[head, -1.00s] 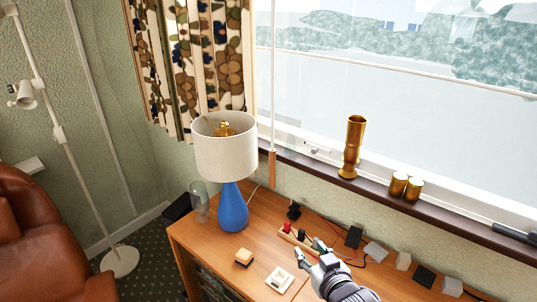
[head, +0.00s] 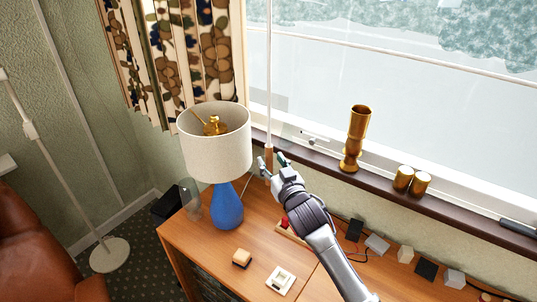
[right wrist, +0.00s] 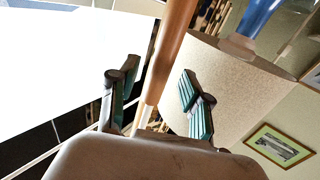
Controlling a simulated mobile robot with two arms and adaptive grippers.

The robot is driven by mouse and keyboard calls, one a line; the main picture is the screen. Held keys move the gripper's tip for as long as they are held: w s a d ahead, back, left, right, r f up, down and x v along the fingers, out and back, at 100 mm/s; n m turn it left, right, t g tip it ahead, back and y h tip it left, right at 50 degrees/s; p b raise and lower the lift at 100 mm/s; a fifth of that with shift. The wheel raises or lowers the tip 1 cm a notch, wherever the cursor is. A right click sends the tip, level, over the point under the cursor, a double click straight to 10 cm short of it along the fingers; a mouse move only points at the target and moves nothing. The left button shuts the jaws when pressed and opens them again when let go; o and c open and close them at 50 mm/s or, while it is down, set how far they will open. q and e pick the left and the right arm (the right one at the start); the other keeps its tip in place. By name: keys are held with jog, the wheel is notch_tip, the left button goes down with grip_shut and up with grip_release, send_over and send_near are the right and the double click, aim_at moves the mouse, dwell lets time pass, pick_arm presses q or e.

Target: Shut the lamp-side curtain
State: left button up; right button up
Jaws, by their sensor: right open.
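The patterned curtain (head: 175,55) hangs bunched at the left of the window, behind the table lamp (head: 215,145) with cream shade and blue base. A thin white rod (head: 268,70) with a wooden handle hangs just right of the curtain. My right gripper (head: 272,161) is open at the handle's lower end, beside the lampshade. In the right wrist view the wooden handle (right wrist: 172,45) runs between the two spread fingers, with gaps visible on both sides. The lampshade (right wrist: 235,85) is close behind one finger there. My left gripper is not in view.
A tall brass vase (head: 355,140) and two small brass pots (head: 411,180) stand on the sill. The wooden cabinet (head: 205,262) holds a light switch block (head: 280,280), a small wooden block (head: 241,258) and several adapters. A floor lamp (head: 60,180) stands at left.

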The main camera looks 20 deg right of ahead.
jog(key=shift+w+r, duration=0.1)
jog(key=shift+w, duration=0.8)
jog(key=shift+w+a, duration=0.1)
jog(key=shift+w, duration=0.25)
jog(key=shift+c, duration=0.5)
jog(key=c, duration=0.8)
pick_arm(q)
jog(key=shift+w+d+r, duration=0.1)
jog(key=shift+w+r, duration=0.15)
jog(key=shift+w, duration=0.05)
pick_arm(e)
grip_shut()
